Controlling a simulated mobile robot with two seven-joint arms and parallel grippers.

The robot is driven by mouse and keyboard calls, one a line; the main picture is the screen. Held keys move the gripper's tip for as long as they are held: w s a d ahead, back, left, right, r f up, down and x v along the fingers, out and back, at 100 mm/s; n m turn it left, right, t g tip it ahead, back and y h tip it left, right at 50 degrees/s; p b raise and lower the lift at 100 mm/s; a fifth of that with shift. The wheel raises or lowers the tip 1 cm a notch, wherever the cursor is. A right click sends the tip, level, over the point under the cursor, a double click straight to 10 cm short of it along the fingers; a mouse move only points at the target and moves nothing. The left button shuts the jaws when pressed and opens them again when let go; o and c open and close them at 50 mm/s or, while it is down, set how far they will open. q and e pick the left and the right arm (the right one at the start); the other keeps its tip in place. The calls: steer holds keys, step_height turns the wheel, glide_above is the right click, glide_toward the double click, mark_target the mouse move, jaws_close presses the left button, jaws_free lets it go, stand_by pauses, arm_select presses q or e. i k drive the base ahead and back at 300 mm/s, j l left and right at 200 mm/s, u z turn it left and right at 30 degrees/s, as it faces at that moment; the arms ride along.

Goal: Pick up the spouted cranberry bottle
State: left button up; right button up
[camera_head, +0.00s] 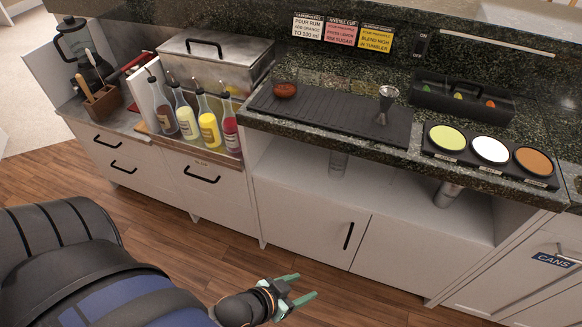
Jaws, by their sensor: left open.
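Several spouted bottles stand in a row at the front of the lower left counter. The bottle at the right end, with red contents (230,127), looks like the cranberry bottle; its label is too small to read. It stands upright beside a yellow bottle (208,124) and close to the raised granite counter's left end. My left gripper (303,287) is open and empty, low over the floor in front of the cabinets. It is well below and to the right of the bottles, touching nothing. My right gripper is not in view.
A steel lidded box (222,68) stands behind the bottles. A blender (78,47) and wooden utensil holder (103,102) are at left. A dark bar mat (340,117) with a red bowl (284,89) and jigger (386,100) lies on the granite counter. The wooden floor (150,215) before the cabinets is clear.

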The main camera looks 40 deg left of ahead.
mark_target(230, 127)
steer(key=u, duration=1.6)
